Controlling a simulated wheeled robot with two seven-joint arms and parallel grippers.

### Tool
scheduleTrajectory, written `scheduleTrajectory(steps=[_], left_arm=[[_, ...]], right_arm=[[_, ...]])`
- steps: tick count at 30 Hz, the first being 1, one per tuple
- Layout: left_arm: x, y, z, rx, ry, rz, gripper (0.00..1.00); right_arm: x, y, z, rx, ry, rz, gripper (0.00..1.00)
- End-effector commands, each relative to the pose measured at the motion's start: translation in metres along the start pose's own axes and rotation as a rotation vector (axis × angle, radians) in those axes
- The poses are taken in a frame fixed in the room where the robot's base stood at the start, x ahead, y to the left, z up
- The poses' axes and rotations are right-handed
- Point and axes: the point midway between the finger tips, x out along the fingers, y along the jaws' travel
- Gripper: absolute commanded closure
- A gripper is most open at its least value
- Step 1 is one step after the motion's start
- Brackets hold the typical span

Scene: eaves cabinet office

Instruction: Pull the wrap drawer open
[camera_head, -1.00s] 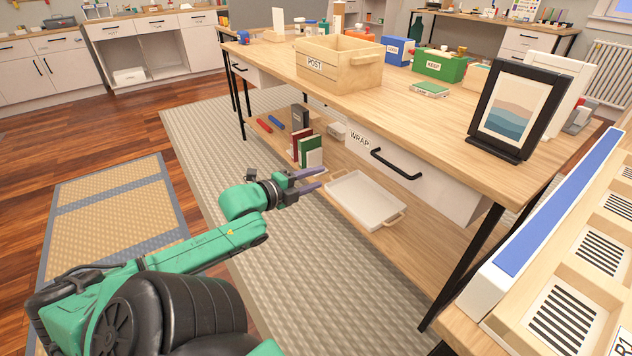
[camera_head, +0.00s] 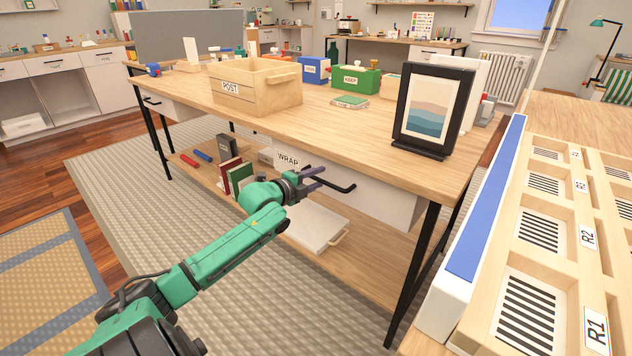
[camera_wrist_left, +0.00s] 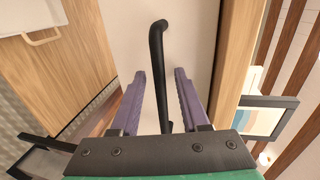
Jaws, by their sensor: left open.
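The wrap drawer (camera_head: 385,198) is a white drawer under the wooden table, with a WRAP label (camera_head: 288,160) at its left end. It looks shut. Its black bar handle (camera_head: 343,188) is partly hidden by my left gripper (camera_head: 318,179). In the left wrist view the handle (camera_wrist_left: 156,45) runs lengthwise between the two purple fingers of my left gripper (camera_wrist_left: 160,76). The fingers are open, one on each side of the bar, with a gap showing on both sides. My right gripper is not in view.
A black picture frame (camera_head: 430,110) stands on the table above the drawer, near the right end. A wooden POST crate (camera_head: 255,88) stands further left. A white tray (camera_head: 312,228) lies on the lower shelf. A sorting rack (camera_head: 510,262) is close on the right.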

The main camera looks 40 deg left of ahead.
Motion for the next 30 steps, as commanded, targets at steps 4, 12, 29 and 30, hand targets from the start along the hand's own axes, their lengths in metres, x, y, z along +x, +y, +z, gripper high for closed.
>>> scheduleTrajectory(steps=[4, 12, 29, 30], left_arm=[[-0.0001, 0.0, -0.0001, -0.001, 0.0, 0.0, 0.55], [-0.0003, 0.0001, 0.0, -0.001, 0.0, 0.0, 1.0], [-0.0003, 0.0004, -0.0001, -0.001, 0.0, 0.001, 1.0], [-0.0003, 0.0004, 0.0, -0.001, 0.0, 0.001, 1.0]], right_arm=[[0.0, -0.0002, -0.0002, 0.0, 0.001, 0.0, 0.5], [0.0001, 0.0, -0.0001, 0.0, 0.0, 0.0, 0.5], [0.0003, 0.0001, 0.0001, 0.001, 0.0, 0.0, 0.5], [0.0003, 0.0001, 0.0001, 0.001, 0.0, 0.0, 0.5]])
